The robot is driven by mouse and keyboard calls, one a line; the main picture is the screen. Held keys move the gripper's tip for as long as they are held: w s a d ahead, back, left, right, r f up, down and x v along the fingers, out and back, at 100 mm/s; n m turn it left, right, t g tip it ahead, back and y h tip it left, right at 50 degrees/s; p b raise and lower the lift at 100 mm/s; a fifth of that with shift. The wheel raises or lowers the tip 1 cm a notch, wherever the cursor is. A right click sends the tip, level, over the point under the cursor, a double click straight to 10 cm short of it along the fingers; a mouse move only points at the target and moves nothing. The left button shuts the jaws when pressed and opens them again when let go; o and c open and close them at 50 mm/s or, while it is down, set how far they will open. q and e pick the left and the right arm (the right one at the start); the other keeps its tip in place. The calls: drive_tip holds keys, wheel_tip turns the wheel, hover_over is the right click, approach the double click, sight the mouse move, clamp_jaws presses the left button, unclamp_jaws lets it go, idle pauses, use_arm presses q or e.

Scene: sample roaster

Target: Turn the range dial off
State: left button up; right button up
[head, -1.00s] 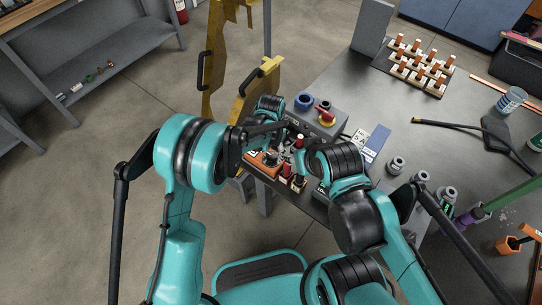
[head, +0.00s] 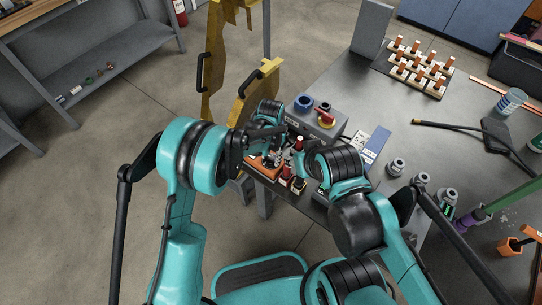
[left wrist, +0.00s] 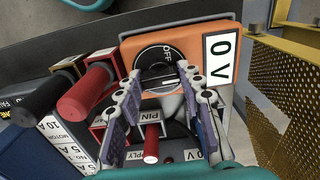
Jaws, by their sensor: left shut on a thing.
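The orange meter (left wrist: 205,42) has a black range dial (left wrist: 158,60) with a white ring and the word OFF at its upper edge. It also shows partly in the head view (head: 262,167), under my left gripper. In the left wrist view my left gripper (left wrist: 160,78) has its two fingers on either side of the dial's middle, shut on its knob. The fingers hide part of the knob, so its exact pointing is hard to read. A tag reading 0 V stands on the meter's right side. My right gripper is hidden behind its own arm.
A yellow perforated guard (left wrist: 275,85) stands close right.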

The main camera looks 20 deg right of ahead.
use_arm(q)
drive_tip(key=n, duration=0.6)
drive_tip(key=shift+b, duration=0.35)
drive_tip(key=n, duration=0.5)
drive_tip(key=shift+n, duration=0.3)
drive_tip(key=o, duration=1.2)
wheel_tip(320, 180, up, 12)
